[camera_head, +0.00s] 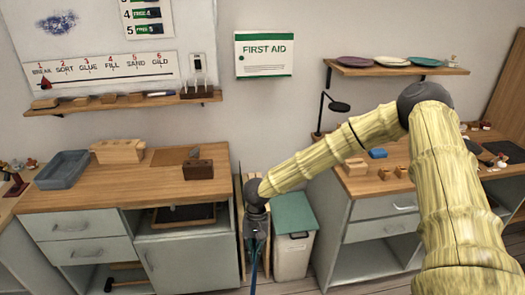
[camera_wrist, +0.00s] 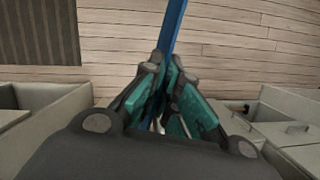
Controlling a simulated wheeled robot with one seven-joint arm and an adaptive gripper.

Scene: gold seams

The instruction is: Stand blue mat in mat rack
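The blue mat shows edge-on as a thin upright blue strip (camera_head: 253,274) below my gripper (camera_head: 256,234) in the head view. In the wrist view the blue mat (camera_wrist: 173,28) runs up from between the teal-padded fingers of my gripper (camera_wrist: 168,95). The fingers look closed on the mat's edge. A narrow light-wood frame (camera_head: 239,205), perhaps the mat rack, stands in the gap between the left cabinet and the green-lidded bin. My gripper is over this gap and hides part of the frame. I cannot tell whether the mat is inside it.
The left cabinet (camera_head: 190,262) and the pale bin with a green lid (camera_head: 293,213) flank the gap closely. A right workbench (camera_head: 383,215) stands beyond the bin. A blue tray (camera_head: 63,170) and wooden blocks sit on the left counter. Plank floor (camera_wrist: 245,55) shows in the wrist view.

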